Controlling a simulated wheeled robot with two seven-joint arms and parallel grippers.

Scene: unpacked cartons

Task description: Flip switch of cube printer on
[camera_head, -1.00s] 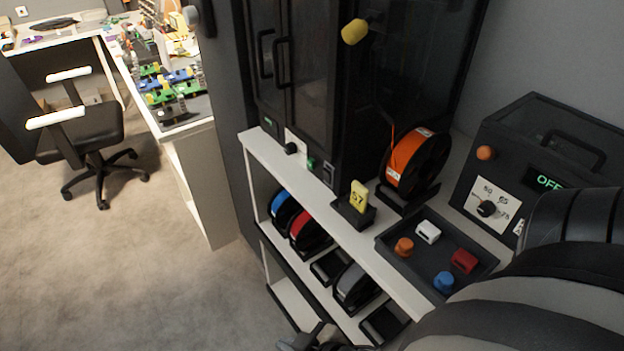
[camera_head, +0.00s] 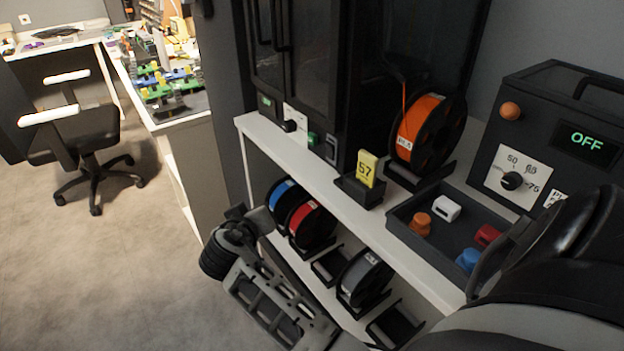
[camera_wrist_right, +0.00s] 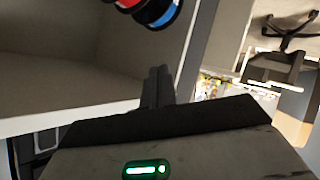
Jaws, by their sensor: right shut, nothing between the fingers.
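The cube printer (camera_head: 292,67) is a tall black enclosure with dark doors, standing on the white shelf unit. Its front lower strip carries a black knob (camera_head: 290,126), a green button (camera_head: 312,139) and a dark rocker switch (camera_head: 331,148). I cannot tell the switch's position. My right gripper (camera_wrist_right: 158,87) is shut and empty in the right wrist view. My left gripper is not in view.
Red (camera_head: 311,224) and blue spools sit on the lower shelf. An orange spool (camera_head: 425,132), a yellow 57 tag (camera_head: 367,168), a tray (camera_head: 423,243) and a black box reading OFF (camera_head: 548,135) stand on top. An office chair (camera_head: 75,135) is at left; floor between is clear.

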